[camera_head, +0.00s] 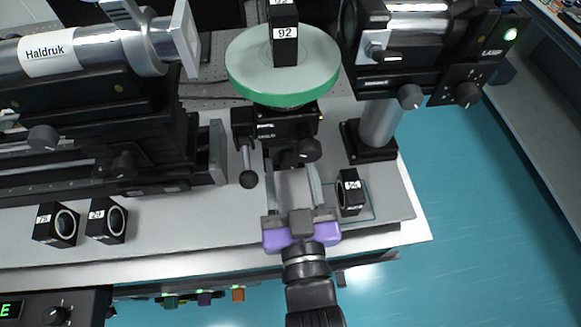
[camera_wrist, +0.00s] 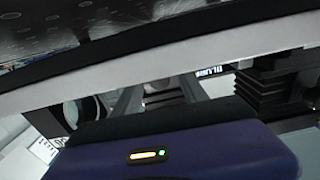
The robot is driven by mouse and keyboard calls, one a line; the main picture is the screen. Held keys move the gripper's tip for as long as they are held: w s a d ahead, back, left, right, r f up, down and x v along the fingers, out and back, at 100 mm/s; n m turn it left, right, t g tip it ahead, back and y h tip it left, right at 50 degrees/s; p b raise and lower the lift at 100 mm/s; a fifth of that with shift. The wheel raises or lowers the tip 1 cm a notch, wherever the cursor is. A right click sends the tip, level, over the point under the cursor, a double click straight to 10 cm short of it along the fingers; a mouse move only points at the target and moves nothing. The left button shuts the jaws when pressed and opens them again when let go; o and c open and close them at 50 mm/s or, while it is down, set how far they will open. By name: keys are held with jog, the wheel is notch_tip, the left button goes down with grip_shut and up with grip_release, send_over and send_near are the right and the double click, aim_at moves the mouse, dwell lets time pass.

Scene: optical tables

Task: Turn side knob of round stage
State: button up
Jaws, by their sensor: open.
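The round stage (camera_head: 245,68) has a green-rimmed disc on a black base and stands at the top middle of the head view. A black side knob (camera_head: 309,149) sticks out of the base's near side. A lever with a ball end (camera_head: 248,179) hangs at the base's left. My gripper (camera_head: 291,176), with a purple body, is open and points at the base from the near side. Its fingertips are close to the knob; contact cannot be told. In the wrist view the open fingers (camera_wrist: 158,88) reach away under a pale band, and the knob is not clearly made out.
A black block marked 92 (camera_head: 285,47) stands on the disc. A small black optic (camera_head: 349,192) sits right of my gripper, with a post (camera_head: 380,125) behind it. The Haldruk instrument (camera_head: 75,55) fills the left. Two small optics (camera_head: 57,224) (camera_head: 106,220) stand front left.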

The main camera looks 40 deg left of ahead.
jog(key=b+v, duration=0.1)
jog(key=v, duration=0.6)
jog(key=shift+s+f, duration=0.1)
jog(key=shift+s+d, duration=0.2)
jog(key=shift+d, duration=0.05)
dwell(0.4)
